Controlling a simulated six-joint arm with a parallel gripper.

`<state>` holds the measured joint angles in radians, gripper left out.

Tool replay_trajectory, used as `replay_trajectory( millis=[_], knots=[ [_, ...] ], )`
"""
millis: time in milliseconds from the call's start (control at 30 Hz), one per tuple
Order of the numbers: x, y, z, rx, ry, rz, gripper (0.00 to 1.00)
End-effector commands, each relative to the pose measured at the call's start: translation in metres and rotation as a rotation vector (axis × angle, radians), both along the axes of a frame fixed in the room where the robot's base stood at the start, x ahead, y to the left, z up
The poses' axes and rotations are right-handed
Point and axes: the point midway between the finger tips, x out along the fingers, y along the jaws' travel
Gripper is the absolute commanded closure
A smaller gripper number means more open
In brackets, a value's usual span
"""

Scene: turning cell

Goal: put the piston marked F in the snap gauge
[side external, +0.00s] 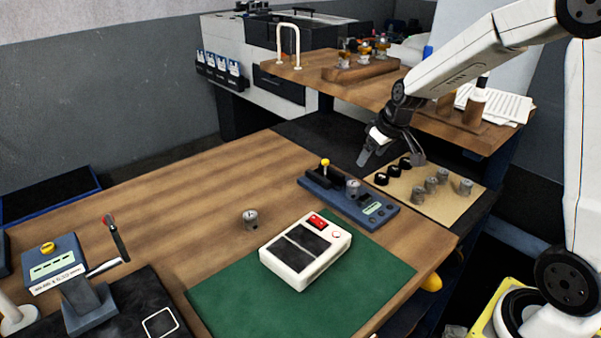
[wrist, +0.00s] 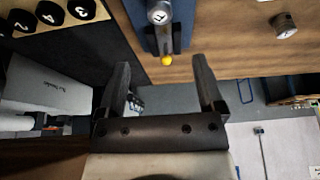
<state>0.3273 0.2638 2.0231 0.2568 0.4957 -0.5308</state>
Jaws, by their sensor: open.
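The blue device with a yellow-knobbed lever and a small display, which looks like the snap gauge (side external: 330,193), stands near the middle of the bench. A grey metal piston (side external: 353,187) stands on it, and the wrist view shows its round top (wrist: 160,14). Another grey piston (side external: 250,218) stands alone on the wood to the left, also in the wrist view (wrist: 285,25). Several more pistons (side external: 432,185) stand on a tan board. I cannot read a letter F on any piston. My gripper (side external: 391,158) is open and empty above the bench, beyond the snap gauge; its fingers (wrist: 162,72) are spread.
Black numbered pieces (wrist: 80,8) stand on the tan board (side external: 450,206) beside the pistons. A white box (side external: 306,272) with dark pads and a red part sits on the green mat (side external: 225,300). The wood left of the lone piston is clear. A raised wooden shelf (side external: 310,78) stands behind.

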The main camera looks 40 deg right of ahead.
Motion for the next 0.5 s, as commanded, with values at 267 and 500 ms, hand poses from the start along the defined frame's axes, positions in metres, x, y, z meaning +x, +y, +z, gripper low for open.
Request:
replay_trajectory(
  millis=[267, 500],
  knots=[
    [-0.007, 0.01, -0.003, 0.002, 0.011, 0.002, 0.13],
    [-0.045, 0.054, -0.02, 0.008, 0.063, 0.002, 0.13]
  ],
)
